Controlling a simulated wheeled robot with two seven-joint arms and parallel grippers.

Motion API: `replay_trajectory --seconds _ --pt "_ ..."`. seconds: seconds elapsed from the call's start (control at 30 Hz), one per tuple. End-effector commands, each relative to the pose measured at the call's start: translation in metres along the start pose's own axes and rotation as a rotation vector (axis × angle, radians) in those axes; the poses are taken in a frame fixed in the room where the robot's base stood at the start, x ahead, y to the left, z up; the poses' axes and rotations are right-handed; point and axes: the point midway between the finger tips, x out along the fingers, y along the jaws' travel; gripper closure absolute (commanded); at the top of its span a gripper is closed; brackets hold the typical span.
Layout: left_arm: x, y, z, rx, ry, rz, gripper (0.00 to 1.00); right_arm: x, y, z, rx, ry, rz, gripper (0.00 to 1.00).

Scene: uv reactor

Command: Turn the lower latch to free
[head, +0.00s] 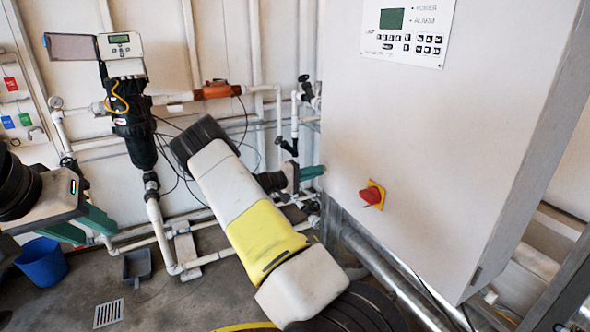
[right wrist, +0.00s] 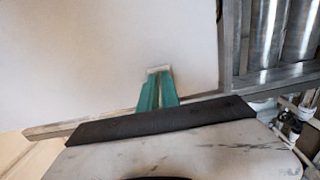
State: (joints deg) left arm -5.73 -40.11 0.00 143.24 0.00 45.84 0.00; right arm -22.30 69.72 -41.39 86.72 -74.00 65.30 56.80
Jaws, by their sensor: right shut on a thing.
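The white cabinet (head: 400,130) fills the right of the head view. My right gripper (head: 318,171) reaches the cabinet's left side with its green fingers. In the right wrist view the green fingertips (right wrist: 158,72) are close together on a small pale piece at the cabinet (right wrist: 120,50) wall, which I take to be the lower latch (right wrist: 158,68). Most of the latch is hidden by the fingers, and its angle cannot be told. The head view does not show it. My left gripper (head: 92,226) is at the far left, with its green fingers apart and empty.
A red and yellow rotary switch (head: 373,194) and a control panel (head: 408,32) are on the cabinet front. White pipes (head: 160,235) and a black filter housing (head: 135,130) stand behind my right arm. A blue bucket (head: 42,262) and a floor drain (head: 108,312) are at lower left.

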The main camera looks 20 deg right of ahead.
Motion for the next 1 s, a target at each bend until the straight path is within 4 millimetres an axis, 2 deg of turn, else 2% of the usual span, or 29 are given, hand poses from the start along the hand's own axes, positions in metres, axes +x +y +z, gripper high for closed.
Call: replay_trajectory --seconds 0.23,0.27,0.3,0.37,0.73,1.0 --pt "0.000 0.000 0.000 0.000 0.000 0.000 0.64 0.000 0.000 0.000 0.002 0.001 -0.002 1.00" --pt "0.000 0.000 0.000 0.000 0.000 0.000 0.64 0.000 0.000 0.000 0.002 0.001 -0.002 0.88" --pt "0.000 0.000 0.000 0.000 0.000 0.000 0.64 0.000 0.000 0.000 0.002 0.001 -0.002 0.80" --pt "0.000 0.000 0.000 0.000 0.000 0.000 0.64 0.000 0.000 0.000 0.001 0.000 -0.001 0.72" --pt "0.000 0.000 0.000 0.000 0.000 0.000 0.64 -0.005 0.000 -0.001 0.001 0.001 -0.001 0.72" --pt "0.000 0.000 0.000 0.000 0.000 0.000 0.64 -0.049 -0.001 -0.001 0.001 0.003 -0.002 0.72"
